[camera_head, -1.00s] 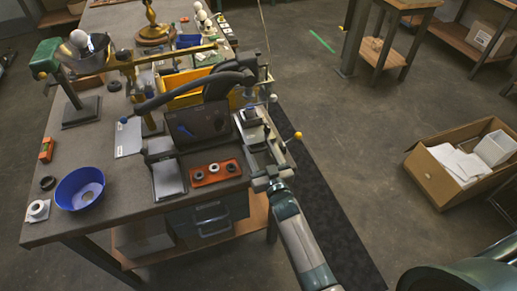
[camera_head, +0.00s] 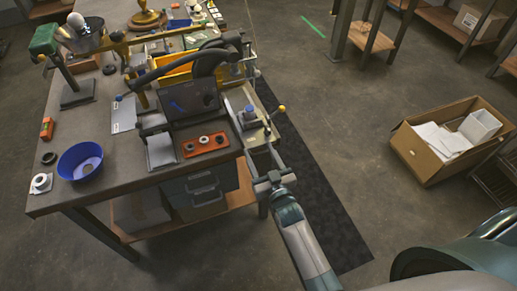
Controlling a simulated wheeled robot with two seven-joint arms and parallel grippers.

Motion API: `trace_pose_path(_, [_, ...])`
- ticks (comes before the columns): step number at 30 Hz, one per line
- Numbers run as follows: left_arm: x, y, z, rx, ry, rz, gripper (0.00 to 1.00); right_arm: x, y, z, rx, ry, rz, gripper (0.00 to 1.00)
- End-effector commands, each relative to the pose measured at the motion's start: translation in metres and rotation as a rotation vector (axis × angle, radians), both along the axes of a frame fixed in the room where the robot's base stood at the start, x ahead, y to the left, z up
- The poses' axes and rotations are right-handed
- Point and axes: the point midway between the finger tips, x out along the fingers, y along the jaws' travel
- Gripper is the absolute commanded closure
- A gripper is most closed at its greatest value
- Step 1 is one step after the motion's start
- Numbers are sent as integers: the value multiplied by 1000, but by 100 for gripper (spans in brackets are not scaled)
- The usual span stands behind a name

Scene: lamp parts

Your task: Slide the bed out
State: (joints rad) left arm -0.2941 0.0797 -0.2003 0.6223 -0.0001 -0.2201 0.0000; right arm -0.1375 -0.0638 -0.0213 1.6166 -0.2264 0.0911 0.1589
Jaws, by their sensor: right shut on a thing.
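The bed appears to be the grey metal plate (camera_head: 258,137) at the right edge of the workbench, with a blue-topped part (camera_head: 250,114) on it. My right gripper (camera_head: 272,178) is just beyond the bench's right edge, below the plate, and is shut on what looks like a lower rod of that handle. The exact contact is too small to make out. My left gripper is not in view.
The workbench (camera_head: 110,185) holds a dark screen (camera_head: 192,104), an orange tray (camera_head: 206,145) with small rings and a blue bowl (camera_head: 80,161). Drawers (camera_head: 205,190) hang below. An open cardboard box (camera_head: 425,160) stands on the floor at right.

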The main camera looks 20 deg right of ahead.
Motion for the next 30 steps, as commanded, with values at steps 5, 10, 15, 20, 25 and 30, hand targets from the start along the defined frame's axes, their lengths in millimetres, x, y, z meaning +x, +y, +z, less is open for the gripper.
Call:
trace_pose_path(5, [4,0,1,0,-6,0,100,-4,4,-1,5,0,5,85])
trace_pose_path(10, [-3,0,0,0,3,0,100,-5,4,-2,5,2,6,85])
trace_pose_path(15, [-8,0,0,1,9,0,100,-4,3,-2,4,2,4,36])
trace_pose_path(20, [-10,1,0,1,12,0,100,-4,2,-1,2,1,3,36])
trace_pose_path(25, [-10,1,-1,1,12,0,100,-5,1,-1,1,0,2,36])
trace_pose_path(30, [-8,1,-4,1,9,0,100,-15,1,-3,1,1,2,36])
